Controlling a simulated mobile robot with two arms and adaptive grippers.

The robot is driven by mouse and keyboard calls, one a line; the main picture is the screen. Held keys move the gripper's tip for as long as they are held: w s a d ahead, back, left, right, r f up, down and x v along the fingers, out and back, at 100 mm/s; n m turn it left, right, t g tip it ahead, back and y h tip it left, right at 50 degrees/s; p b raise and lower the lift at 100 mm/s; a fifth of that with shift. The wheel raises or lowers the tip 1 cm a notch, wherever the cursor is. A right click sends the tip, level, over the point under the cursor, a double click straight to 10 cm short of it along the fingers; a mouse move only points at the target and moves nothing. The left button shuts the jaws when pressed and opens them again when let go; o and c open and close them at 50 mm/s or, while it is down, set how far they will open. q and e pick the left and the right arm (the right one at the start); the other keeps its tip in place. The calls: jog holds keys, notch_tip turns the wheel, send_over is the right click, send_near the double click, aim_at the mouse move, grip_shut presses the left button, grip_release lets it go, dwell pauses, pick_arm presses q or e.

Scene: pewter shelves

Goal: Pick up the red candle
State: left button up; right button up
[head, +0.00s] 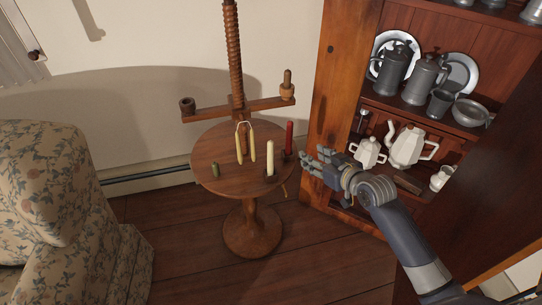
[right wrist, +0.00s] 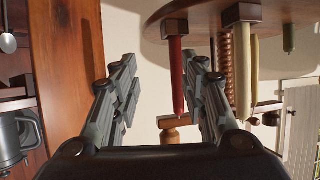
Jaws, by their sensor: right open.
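The red candle (head: 289,137) stands upright in a dark holder at the right edge of the round wooden table (head: 215,151). My right gripper (head: 313,162) is open and empty, just right of the candle, with its fingers pointing toward the table. The right wrist view looks upside down. There the red candle (right wrist: 177,75) shows in the gap between the open fingers (right wrist: 160,90), closer to the right-hand finger. I cannot tell how far beyond the fingertips it is. My left gripper is not in view.
A white candle (head: 270,157) stands close to the red one, and a pair of yellow candles (head: 241,146) and a small green object (head: 215,170) are on the table. A wooden screw post (head: 234,60) rises behind. The cabinet (head: 336,90) with pewter stands close on the right.

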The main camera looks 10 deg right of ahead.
aim_at(291, 142)
jog(key=shift+n+y, duration=0.3)
jog(key=w+a, duration=0.1)
jog(key=w, duration=0.2)
jog(key=w+a+f+b, duration=0.1)
jog(key=w+a, duration=0.1)
jog(key=w, duration=0.1)
jog(key=w+a+b, duration=0.1)
jog(key=w+a, duration=0.1)
jog(key=w, duration=0.1)
jog(key=shift+w+a+f, duration=0.1)
jog(key=shift+w+f, duration=0.05)
jog(key=shift+w+f+b, duration=0.1)
jog(key=shift+w+b, duration=0.15)
jog(key=shift+b, duration=0.05)
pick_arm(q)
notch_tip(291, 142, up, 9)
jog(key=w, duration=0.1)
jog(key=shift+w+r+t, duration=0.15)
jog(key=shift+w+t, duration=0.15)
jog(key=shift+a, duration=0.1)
pick_arm(e)
grip_shut()
